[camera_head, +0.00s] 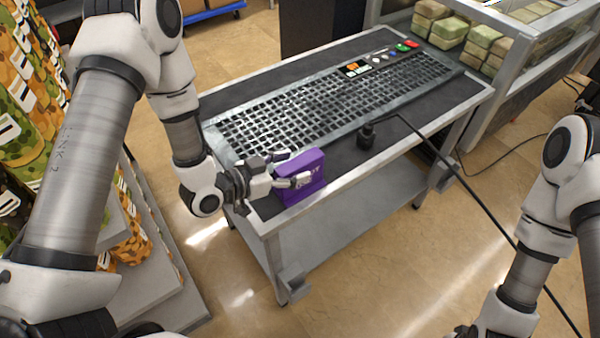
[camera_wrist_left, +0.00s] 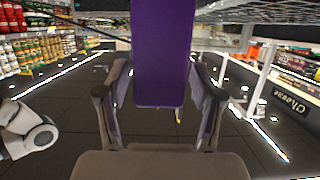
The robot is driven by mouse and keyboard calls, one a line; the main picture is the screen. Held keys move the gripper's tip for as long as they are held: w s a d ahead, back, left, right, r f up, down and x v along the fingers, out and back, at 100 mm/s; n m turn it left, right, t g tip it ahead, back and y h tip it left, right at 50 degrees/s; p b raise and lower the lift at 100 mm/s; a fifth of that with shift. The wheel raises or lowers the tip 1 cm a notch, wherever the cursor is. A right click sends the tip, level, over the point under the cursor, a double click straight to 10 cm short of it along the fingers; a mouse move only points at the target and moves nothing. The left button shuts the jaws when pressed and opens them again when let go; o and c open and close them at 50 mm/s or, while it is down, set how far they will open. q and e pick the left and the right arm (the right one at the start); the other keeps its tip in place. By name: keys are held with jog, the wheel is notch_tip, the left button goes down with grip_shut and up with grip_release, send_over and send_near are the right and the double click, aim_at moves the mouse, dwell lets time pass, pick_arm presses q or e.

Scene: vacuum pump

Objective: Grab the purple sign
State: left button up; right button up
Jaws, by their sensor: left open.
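The purple sign (camera_head: 310,166), a small upright block with pale lettering, stands at the front left corner of the table (camera_head: 364,187). My left gripper (camera_head: 292,168) is at the sign, its two fingers open, one on each side of it. In the left wrist view the purple sign (camera_wrist_left: 162,55) rises between the open fingers of the left gripper (camera_wrist_left: 160,88). Whether the fingers touch it cannot be told. My right arm shows at the lower right of the head view, but its fingers are out of the picture.
A metal grid panel (camera_head: 300,105) with coloured buttons lies along the table. A black knob-like part (camera_head: 366,137) with a dark cable stands right of the sign. Shelves with camouflage-patterned items (camera_head: 25,80) are at left. A glass case with stacked blocks (camera_head: 440,27) is at the back right.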

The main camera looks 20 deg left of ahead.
pick_arm(q)
jog(key=shift+x, duration=1.25)
grip_shut()
jog(key=shift+r, duration=0.1)
